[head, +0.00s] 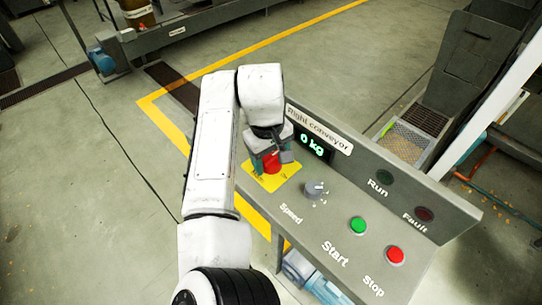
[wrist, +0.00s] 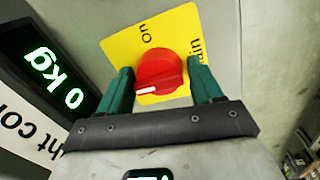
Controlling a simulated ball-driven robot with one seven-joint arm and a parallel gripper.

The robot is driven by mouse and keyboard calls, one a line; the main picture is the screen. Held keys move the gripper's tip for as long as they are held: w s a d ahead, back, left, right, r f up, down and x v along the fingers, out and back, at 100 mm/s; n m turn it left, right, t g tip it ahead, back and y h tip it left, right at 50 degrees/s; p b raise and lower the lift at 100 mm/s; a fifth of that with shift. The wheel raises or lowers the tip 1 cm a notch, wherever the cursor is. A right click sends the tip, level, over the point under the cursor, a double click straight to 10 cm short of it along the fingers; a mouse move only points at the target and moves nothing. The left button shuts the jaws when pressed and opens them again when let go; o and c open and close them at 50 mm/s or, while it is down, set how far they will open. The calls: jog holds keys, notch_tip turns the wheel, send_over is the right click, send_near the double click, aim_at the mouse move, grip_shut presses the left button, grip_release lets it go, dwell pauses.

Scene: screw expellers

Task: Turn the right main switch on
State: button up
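The right main switch is a red rotary knob (head: 271,163) on a yellow plate (head: 262,183) at the left end of the "Right conveyor" panel. In the wrist view the knob (wrist: 158,68) has a ridge with a white mark at its left end. The word "on" is printed on the yellow plate (wrist: 122,48) above the knob; "main" is partly hidden at right. My gripper (wrist: 160,72) is open, with one green finger on each side of the knob and a visible gap beside it. In the head view my gripper (head: 270,150) covers part of the knob.
The panel also carries a grey speed knob (head: 314,188), a green start button (head: 358,225), a red stop button (head: 396,256) and dark run (head: 385,177) and fault (head: 424,214) lamps. A display (head: 313,145) reading 0 kg stands close to my gripper's right.

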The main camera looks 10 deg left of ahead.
jog(key=c, duration=0.6)
jog(key=shift+c, duration=0.2)
jog(key=m+p, duration=0.2)
jog(key=m, duration=0.2)
jog(key=shift+r+m, duration=0.1)
jog(key=shift+m, duration=0.3)
jog(key=m+p, duration=0.1)
jog(key=m, duration=0.3)
jog(key=shift+a+g, duration=0.2)
jog(key=shift+g, duration=0.2)
jog(key=m, duration=0.5)
jog(key=shift+w+p, duration=0.1)
jog(key=shift+p, duration=0.3)
jog(key=shift+w+a+m, duration=0.1)
jog(key=shift+m, duration=2)
jog(key=shift+r, duration=0.1)
